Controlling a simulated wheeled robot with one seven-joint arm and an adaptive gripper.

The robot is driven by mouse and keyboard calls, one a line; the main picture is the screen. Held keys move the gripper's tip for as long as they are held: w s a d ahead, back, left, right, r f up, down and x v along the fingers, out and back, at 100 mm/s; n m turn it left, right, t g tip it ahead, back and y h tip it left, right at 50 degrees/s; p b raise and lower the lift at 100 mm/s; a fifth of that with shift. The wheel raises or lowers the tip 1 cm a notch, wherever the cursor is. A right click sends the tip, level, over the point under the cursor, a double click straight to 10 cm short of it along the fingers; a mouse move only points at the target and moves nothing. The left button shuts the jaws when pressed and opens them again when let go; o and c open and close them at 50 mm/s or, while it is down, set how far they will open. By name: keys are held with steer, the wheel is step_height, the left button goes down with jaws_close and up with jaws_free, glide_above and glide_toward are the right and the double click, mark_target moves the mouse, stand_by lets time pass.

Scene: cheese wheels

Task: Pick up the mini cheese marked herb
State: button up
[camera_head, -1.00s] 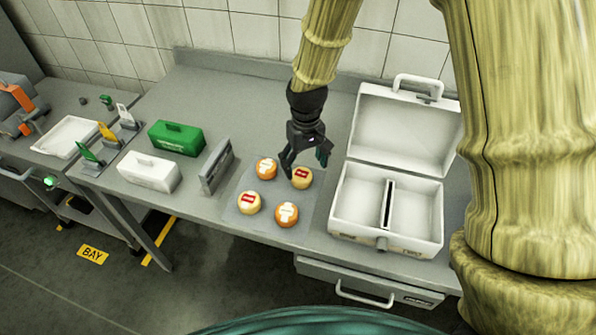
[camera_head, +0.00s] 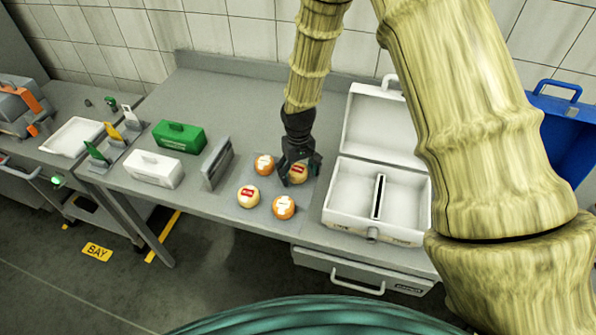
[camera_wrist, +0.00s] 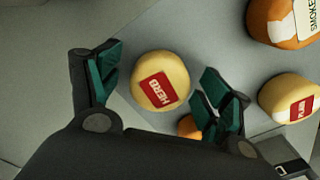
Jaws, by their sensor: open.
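The mini cheese marked herb (camera_wrist: 158,88) is a pale yellow round with a red label, on the grey mat. In the head view the same herb cheese (camera_head: 298,178) is the back right one of the group, partly covered by my fingers. My gripper (camera_wrist: 162,86) is open, with one teal-padded finger on each side of the herb cheese. In the head view my gripper (camera_head: 300,168) is down at that cheese. Whether the pads touch it I cannot tell; the wrist view shows gaps on both sides.
An orange cheese (camera_head: 264,165) sits close left; another orange one (camera_head: 284,207) and a pale red-labelled one (camera_head: 248,196) lie in front. An open white case (camera_head: 345,235) stands right. A grey upright holder (camera_head: 217,165), white box (camera_head: 154,169) and green box (camera_head: 179,136) stand left.

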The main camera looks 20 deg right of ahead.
steer(key=shift+w+f, duration=0.25)
steer(key=shift+s+r, duration=0.2)
steer(key=shift+s, duration=0.05)
steer(key=shift+s+r, duration=0.1)
steer(key=shift+s, duration=0.05)
steer(key=shift+c, duration=1.2)
steer(key=shift+w, duration=0.2)
steer(key=c, duration=0.9)
steer(key=shift+s, duration=0.1)
